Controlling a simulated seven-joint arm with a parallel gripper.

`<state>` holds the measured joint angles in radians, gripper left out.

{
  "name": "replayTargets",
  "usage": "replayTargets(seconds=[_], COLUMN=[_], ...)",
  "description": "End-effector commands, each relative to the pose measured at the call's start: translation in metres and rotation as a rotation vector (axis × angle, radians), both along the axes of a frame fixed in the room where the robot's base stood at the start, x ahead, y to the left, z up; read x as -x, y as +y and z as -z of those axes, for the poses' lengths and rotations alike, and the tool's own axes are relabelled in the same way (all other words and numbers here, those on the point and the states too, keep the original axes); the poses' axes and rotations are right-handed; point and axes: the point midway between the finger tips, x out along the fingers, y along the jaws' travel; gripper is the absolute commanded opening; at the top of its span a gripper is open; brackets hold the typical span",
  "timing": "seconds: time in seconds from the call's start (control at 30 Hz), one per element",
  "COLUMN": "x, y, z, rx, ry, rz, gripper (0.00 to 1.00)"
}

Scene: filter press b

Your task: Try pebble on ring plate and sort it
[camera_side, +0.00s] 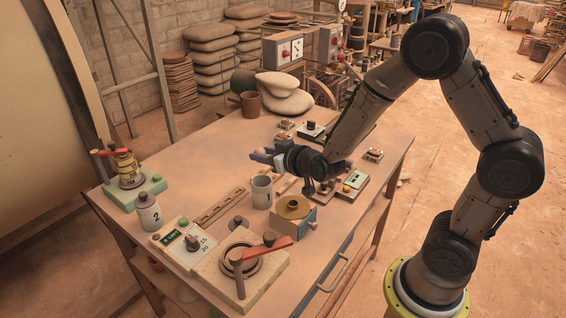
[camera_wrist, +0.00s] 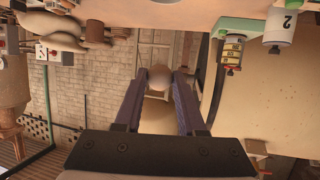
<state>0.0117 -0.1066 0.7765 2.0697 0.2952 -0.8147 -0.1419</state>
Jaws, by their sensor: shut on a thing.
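My gripper (camera_side: 262,156) is over the middle of the table, its purple fingers pointing left in the side view. In the wrist view its two fingers (camera_wrist: 158,85) close on a small round brownish pebble (camera_wrist: 160,76) at their tips. The pebble is too small to make out in the side view. A beige plate with a dark ring (camera_side: 236,284) and a red-handled lever lies at the table's near edge, apart from the gripper; it may be the ring plate. A cup marked 1 (camera_side: 262,193) stands just below the gripper in the side view. A white container marked 2 (camera_side: 148,214) stands at the left.
A green-based device (camera_side: 133,190) is at the left edge.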

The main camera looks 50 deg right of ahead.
Motion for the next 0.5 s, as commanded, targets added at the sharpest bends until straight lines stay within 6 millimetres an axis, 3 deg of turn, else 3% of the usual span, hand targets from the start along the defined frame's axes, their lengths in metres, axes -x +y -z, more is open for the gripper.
replayTargets(seconds=[0.2,0.5], x=[-0.009,-0.008], y=[-0.008,-0.009], z=[0.016,0.016], rx=[0.001,0.0], ry=[0.026,0.024], rz=[0.015,0.016], gripper=[0.0,0.0])
